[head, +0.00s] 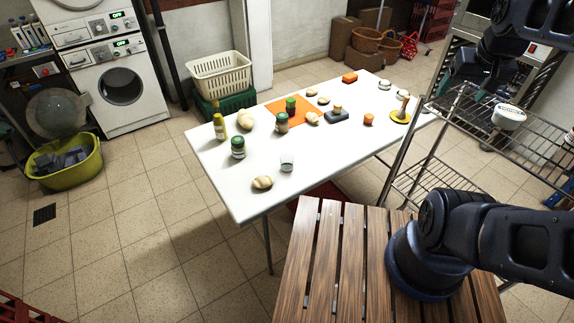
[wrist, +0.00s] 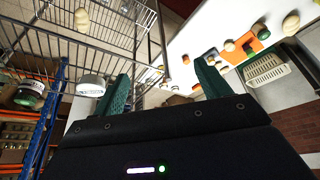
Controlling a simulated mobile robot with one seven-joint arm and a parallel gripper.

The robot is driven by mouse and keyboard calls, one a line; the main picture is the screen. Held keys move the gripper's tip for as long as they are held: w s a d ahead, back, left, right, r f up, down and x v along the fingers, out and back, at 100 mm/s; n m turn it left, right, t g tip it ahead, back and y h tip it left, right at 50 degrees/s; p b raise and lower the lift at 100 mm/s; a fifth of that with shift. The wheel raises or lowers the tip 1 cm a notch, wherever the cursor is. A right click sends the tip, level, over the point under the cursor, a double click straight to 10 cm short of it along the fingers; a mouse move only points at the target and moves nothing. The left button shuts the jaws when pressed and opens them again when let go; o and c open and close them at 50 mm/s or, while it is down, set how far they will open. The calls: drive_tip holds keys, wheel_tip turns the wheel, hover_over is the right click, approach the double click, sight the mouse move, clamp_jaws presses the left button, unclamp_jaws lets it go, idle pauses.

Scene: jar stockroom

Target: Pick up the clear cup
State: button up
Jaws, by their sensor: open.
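The clear cup (head: 287,164) stands upright near the front edge of the white table (head: 218,181), between a tan bread-like item (head: 262,183) and a jar with a green lid (head: 238,148). I cannot make it out in the wrist view. My gripper (wrist: 163,88) shows in the wrist view with its two green fingers wide apart and nothing between them. In the head view it is up at the top right, over the wire rack and well away from the cup.
A yellow bottle (head: 219,127), several jars and food items stand behind the cup around an orange mat (head: 272,106). A wire rack (head: 462,112) with a white-lidded tub (head: 509,116) is at the right. A slatted wooden surface (head: 322,262) lies in front. The table's front left is clear.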

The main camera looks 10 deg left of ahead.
drive_tip(key=w+a+f+n+g, duration=0.2)
drive_tip(key=w+a+f+n, duration=0.15)
drive_tip(key=w+a, duration=0.6)
drive_tip(key=n+g+h, duration=0.1)
drive_tip(key=n+g, duration=0.2)
drive_tip(key=n, duration=0.9)
hover_over(287, 161)
drive_tip(key=s, duration=0.2)
wheel_tip(287, 161, down, 30)
wheel_tip(287, 161, down, 5)
drive_tip(key=shift+w+d, duration=0.15)
drive_tip(key=shift+s+f, duration=0.15)
drive_tip(key=shift+f, duration=1.15)
drive_tip(key=shift+s+f, duration=0.1)
drive_tip(key=shift+f, duration=1.2)
drive_tip(key=c, duration=1)
